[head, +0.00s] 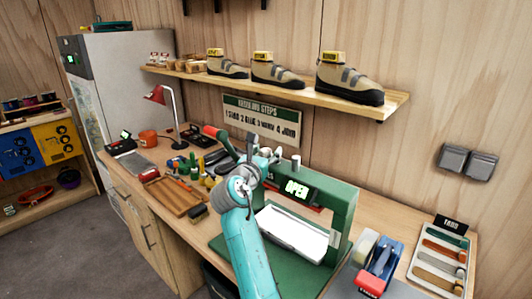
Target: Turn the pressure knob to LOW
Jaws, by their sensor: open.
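A green press (343,209) stands on the workbench, its small display (296,189) reading OPEN. A short pale cylinder (296,161) sticks up at the press's top; I cannot tell whether it is the pressure knob. No LOW marking is legible. My teal arm reaches up in front of the press, hiding its left part. My gripper (264,156) is at the press's upper left, left of the pale cylinder and apart from it. It is open and seems empty, though its fingers are small and hard to make out. A red-handled lever (213,132) shows just left of it.
A white slab (292,232) sits in the press opening. Tools and a wooden tray (173,196) crowd the bench at left. A blue-and-red tape dispenser (378,266) and a tray of strips (440,262) stand at right. A shelf (290,88) with shoes hangs above.

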